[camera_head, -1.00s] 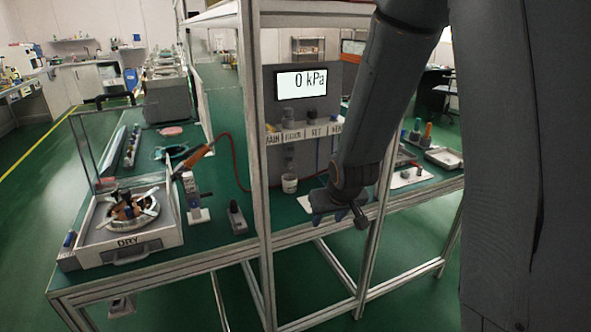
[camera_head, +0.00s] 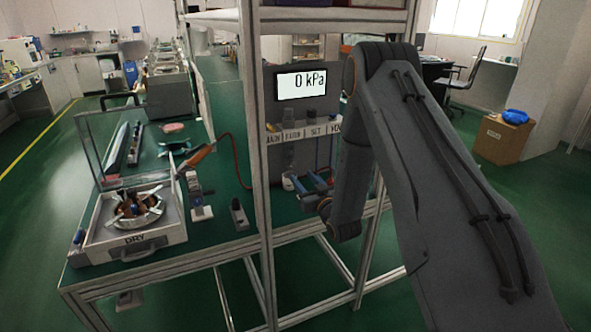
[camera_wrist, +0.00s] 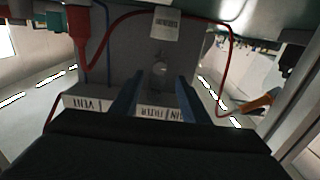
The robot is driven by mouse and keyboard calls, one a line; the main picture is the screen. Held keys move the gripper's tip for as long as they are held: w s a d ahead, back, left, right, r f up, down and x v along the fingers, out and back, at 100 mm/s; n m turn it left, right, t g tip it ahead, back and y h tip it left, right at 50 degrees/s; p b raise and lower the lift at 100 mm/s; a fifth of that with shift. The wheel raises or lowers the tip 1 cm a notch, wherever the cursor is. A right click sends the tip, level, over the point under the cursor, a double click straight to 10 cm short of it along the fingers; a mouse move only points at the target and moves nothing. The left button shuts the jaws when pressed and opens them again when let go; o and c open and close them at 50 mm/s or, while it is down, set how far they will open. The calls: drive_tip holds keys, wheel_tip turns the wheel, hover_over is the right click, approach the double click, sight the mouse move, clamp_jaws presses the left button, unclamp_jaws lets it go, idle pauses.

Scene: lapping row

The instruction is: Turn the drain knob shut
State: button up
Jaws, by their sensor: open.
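The grey regulator panel (camera_head: 330,108) stands behind the frame post, with a display reading 0 kPa. A label strip (camera_head: 305,130) crosses it; the first label is only partly readable. My gripper (camera_head: 309,181) is open and empty, low in front of the panel. In the wrist view its two blue fingers (camera_wrist: 156,92) point toward the panel, one each side of the bowl's line.
A white cup (camera_head: 288,183) stands below the bowl, partly hidden. A red hose (camera_head: 238,150) and an orange-handled tool (camera_head: 199,155) are left of the post. The aluminium post (camera_head: 256,150) stands close left of my gripper. A DRY tray (camera_head: 170,236) sits at the bench's left.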

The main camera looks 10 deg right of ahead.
sight(293, 167)
drive_tip(key=shift+p+x, duration=0.7)
drive_tip(key=shift+x, duration=2.9)
clamp_jaws()
